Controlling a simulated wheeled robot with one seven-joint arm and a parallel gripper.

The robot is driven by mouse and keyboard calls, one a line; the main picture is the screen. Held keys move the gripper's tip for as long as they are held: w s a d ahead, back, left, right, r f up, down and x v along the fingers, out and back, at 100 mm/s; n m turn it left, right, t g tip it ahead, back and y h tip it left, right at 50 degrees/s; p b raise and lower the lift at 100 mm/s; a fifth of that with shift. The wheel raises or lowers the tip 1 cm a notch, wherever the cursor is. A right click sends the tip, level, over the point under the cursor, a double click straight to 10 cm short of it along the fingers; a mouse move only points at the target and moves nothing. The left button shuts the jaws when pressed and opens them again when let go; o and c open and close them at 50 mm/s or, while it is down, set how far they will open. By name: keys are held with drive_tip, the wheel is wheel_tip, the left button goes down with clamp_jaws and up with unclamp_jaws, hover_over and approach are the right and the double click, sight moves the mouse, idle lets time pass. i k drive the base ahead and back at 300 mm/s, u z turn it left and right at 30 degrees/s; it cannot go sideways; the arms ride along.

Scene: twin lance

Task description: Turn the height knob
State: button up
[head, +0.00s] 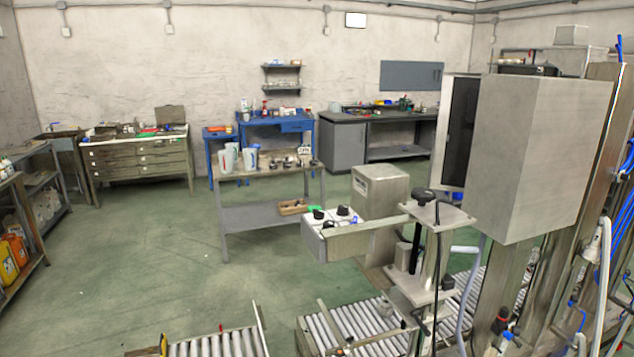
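A black hand knob (424,196) sits on top of a metal plate on the machine, right of centre in the head view. A dark vertical rod (415,247) shows below that plate, above a lower plate (417,289). It looks like the height knob, but no readable label confirms this. My gripper is not in view, and nothing is seen touching the knob.
Roller conveyors (355,322) run along the bottom. A large grey cabinet (541,150) stands right of the knob, with blue hoses beyond it. A cable hangs near the knob's column. A workbench (265,174) with jugs stands behind. Green floor (150,260) is open at left.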

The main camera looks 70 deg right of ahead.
sight(423, 195)
drive_tip(key=u, duration=0.65)
drive_tip(key=k, duration=2.15)
drive_tip(key=z, duration=1.65)
